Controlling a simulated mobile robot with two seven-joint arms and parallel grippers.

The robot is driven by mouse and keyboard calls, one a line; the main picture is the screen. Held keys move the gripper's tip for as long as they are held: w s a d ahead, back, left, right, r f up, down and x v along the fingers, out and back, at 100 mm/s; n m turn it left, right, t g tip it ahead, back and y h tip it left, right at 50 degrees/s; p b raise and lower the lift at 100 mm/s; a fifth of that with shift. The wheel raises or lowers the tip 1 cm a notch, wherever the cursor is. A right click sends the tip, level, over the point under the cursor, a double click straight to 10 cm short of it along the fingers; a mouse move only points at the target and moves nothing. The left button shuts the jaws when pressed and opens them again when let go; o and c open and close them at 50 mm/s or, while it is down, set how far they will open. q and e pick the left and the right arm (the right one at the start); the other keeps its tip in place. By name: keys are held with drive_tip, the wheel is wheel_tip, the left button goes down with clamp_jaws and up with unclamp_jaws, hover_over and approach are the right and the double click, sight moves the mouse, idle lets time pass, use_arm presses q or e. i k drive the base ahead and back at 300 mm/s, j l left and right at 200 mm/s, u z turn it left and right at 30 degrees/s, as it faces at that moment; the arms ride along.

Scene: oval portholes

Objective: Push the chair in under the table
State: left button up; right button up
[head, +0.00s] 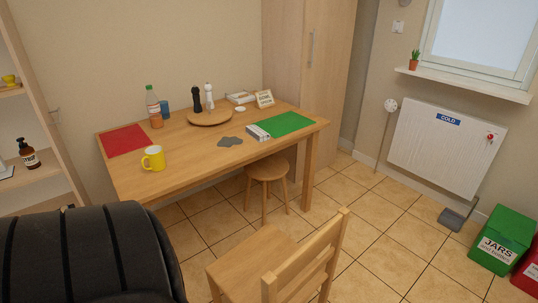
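The wooden chair (252,258) stands in the foreground at the lower middle of the head view. Its slatted backrest (312,262) is at its right side and its seat is toward the table. The chair is apart from the table, with floor tiles showing between them, and its lower parts are cut off by the frame. The wooden table (190,146) stands against the wall at the left and middle. Neither of my grippers is in view.
A round stool (267,167) stands partly under the table's right end. The table holds a yellow mug (153,158), a bottle and other items. A green bin (502,240) and pedal-like grey object (451,219) are at the right. Tiled floor (390,235) right of the chair is clear.

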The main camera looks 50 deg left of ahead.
sight(268, 266)
drive_tip(key=i+u, duration=0.1)
drive_tip(key=u, duration=0.35)
drive_tip(key=i+l+u, duration=0.1)
drive_tip(key=u, duration=0.75)
drive_tip(key=i+l+u, duration=0.1)
drive_tip(key=u, duration=0.35)
drive_tip(key=i+l+u, duration=0.15)
drive_tip(key=u, duration=0.25)
drive_tip(key=i+l+u, duration=0.1)
drive_tip(key=l+u, duration=0.5)
drive_tip(key=u, duration=0.15)
drive_tip(key=i, duration=0.05)
